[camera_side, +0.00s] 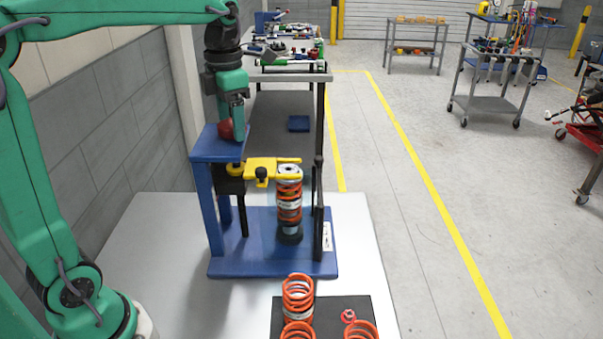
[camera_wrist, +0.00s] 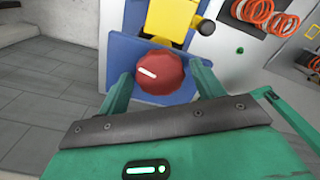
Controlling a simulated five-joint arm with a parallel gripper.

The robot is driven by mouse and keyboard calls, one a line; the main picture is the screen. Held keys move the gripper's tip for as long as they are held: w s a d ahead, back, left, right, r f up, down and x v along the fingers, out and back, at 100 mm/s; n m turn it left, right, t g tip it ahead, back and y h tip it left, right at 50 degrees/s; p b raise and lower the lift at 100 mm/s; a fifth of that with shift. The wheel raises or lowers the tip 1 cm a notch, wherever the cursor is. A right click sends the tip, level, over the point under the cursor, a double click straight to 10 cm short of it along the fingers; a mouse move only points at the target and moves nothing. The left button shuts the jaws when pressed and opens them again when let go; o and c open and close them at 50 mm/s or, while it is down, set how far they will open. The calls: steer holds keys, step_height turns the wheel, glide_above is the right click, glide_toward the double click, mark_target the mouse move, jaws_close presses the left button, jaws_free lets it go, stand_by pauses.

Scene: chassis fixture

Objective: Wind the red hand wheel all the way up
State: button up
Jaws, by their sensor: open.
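The red hand wheel (camera_wrist: 160,72) sits on top of the blue fixture and carries a white pointer mark. In the side view the wheel (camera_side: 227,130) is partly hidden by my gripper. My gripper (camera_wrist: 161,82) is open, with one green finger on each side of the wheel; I cannot tell whether they touch it. The blue fixture (camera_side: 222,259) stands on the white table. Its yellow clamp arm (camera_side: 262,165) reaches over the top of an upright orange spring (camera_side: 289,205) with a strut inside.
A black mat (camera_side: 285,307) with several loose orange springs (camera_side: 298,291) lies in front of the fixture. A black upright rod (camera_side: 318,215) stands right of the spring. A grey block wall (camera_side: 100,110) is close on the left. White table (camera_side: 155,240) is bare left of the fixture.

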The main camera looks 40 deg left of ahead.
steer(key=m, duration=1.3)
steer(key=shift+m, duration=1.6)
steer(key=shift+m, duration=2.3)
steer(key=shift+m, duration=0.3)
steer(key=shift+m, duration=0.8)
